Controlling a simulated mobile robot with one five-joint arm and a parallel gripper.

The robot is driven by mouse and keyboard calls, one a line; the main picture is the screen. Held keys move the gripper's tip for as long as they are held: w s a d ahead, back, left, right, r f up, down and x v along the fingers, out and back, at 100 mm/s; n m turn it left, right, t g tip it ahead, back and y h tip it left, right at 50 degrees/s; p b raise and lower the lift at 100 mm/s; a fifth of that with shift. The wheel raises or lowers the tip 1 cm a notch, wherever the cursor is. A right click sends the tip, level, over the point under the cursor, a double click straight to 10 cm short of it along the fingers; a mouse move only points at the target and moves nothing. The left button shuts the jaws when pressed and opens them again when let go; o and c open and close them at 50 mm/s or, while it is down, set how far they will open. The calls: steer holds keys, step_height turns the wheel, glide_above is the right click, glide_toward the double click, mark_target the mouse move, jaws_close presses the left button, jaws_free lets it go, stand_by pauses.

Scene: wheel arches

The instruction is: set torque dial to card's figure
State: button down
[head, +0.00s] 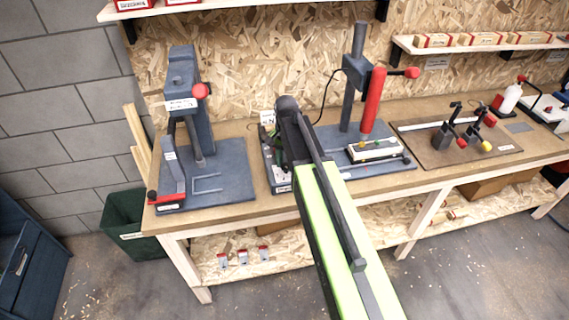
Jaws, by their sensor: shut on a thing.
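A dark device with a flat base (282,187) stands on the bench between the two grey presses, mostly behind my arm. A small white card (267,117) with dark print stands at its back left; its figure is too small to read. My gripper (284,160) reaches down over the device and is shut on what appears to be its torque dial. My own arm hides most of the fingers and the dial, so the dial's setting cannot be read.
A grey press with a red knob (200,91) stands at left. Another press with a red handle (374,100) stands close at right, a white box with coloured buttons (373,150) before it. A brown board (480,150) with clamps lies further right. A green bin (128,222) stands on the floor.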

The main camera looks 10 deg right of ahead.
mark_target(286, 166)
steer(key=shift+n, duration=2)
steer(key=c, duration=1)
jaws_free()
steer(key=shift+o, duration=0.2)
step_height(286, 166, up, 17)
steer(key=p, duration=1.7)
steer(key=shift+r, duration=0.2)
